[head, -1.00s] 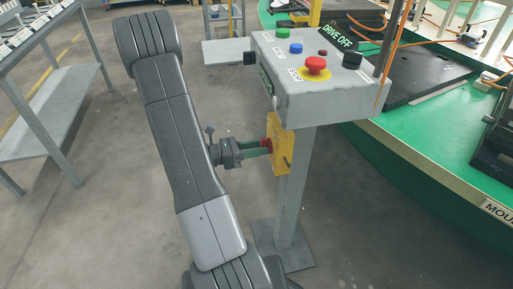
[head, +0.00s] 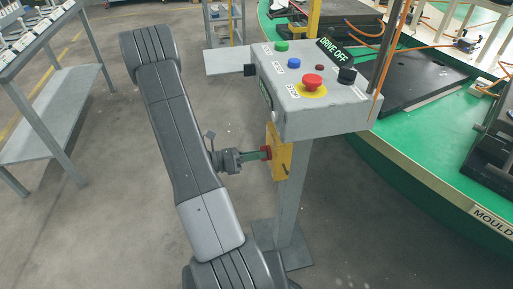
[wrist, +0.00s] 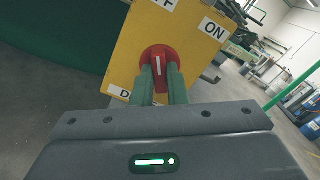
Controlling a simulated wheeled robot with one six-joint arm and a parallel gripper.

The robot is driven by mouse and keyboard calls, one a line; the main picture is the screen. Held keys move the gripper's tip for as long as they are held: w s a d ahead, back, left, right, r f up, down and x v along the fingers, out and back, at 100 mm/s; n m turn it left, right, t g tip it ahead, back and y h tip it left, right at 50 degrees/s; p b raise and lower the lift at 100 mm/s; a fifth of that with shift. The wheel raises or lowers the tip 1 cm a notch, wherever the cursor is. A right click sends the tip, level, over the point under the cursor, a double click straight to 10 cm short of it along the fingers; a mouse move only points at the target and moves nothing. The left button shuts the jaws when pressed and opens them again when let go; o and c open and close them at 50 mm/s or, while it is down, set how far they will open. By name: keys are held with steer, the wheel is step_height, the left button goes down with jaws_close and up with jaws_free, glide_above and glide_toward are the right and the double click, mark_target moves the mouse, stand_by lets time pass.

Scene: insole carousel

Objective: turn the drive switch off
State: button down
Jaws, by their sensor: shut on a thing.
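The drive switch is a red rotary knob (wrist: 158,55) on a yellow plate (wrist: 125,57), with a white line on its face. In the wrist view that line stands nearly upright, pointing towards a partly cut-off label ending in "F"; the "ON" label (wrist: 212,28) is to the upper right. My gripper (wrist: 162,72) is shut on the knob, with a green finger on each side of it. In the head view, the yellow plate (head: 283,158) is on the post below the control box, and my gripper (head: 262,153) reaches it from the left.
The grey control box (head: 325,122) carries several buttons, a red stop button (head: 313,82) and a sign reading "DRIVE OFF" (head: 335,50). The green carousel (head: 400,155) is close on the right. A grey table (head: 45,55) stands at left; floor between is clear.

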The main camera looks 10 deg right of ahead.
steer(key=shift+n+p, duration=1.1)
steer(key=shift+p, duration=0.05)
steer(key=c, duration=1.4)
jaws_free()
steer(key=shift+c, duration=0.2)
steer(key=shift+a, duration=0.15)
steer(key=a, duration=1.3)
steer(key=shift+s+a+p, duration=0.25)
steer(key=shift+a+p, duration=0.05)
steer(key=shift+p, duration=0.1)
steer(key=d, duration=1.4)
steer(key=shift+w+b, duration=0.25)
steer(key=shift+b, duration=0.1)
